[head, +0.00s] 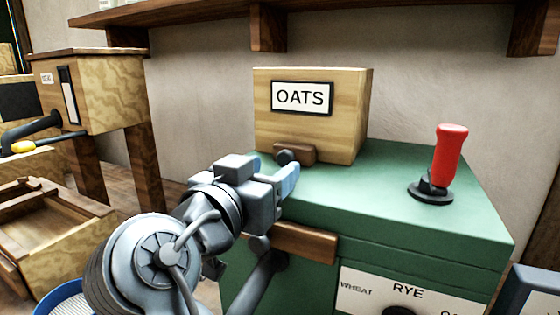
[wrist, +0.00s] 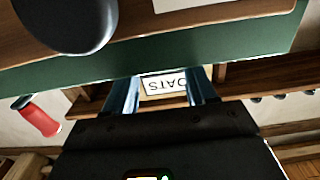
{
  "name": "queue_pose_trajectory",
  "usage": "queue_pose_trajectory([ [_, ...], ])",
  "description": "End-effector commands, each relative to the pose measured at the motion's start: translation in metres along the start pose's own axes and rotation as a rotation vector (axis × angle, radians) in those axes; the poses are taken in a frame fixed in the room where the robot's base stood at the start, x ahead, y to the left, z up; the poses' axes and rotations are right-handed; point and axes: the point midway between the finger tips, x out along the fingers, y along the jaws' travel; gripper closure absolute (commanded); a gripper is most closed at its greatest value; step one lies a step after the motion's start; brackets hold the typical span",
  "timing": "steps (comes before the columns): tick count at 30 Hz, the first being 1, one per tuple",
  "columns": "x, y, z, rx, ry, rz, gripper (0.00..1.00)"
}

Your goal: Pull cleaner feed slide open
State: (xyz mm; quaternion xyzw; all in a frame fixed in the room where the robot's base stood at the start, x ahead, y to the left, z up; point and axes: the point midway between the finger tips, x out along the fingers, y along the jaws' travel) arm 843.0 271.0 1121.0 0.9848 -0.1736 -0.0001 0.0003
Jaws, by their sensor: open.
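The green cleaner cabinet (head: 390,195) stands in front of me in the head view. The board (wrist: 190,22) and knob (wrist: 66,22) show large in the wrist view, which is upside down. My gripper (head: 284,182) is open and empty, above the board near the cabinet's front left edge. Its fingers (wrist: 164,78) point toward the OATS box (head: 310,118) and touch nothing that I can see.
The OATS box has a small wooden tab (head: 295,153) with a dark knob. A red lever (head: 450,155) stands on the cabinet top at right. A WHEAT/RYE dial plate (head: 400,295) is on the front. Wooden machinery (head: 95,90) stands left. A shelf (head: 350,12) runs above.

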Motion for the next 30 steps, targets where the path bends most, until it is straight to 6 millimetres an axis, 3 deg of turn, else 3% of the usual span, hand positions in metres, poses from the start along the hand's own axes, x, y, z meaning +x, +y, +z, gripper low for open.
queue_pose_trajectory([
  [7,0.031,0.0,0.0,-0.001,-0.001,0.001,0.44],
  [18,0.037,0.0,0.0,0.001,0.0,-0.001,0.44],
  [30,0.037,0.0,0.0,0.0,0.0,-0.001,0.81],
])
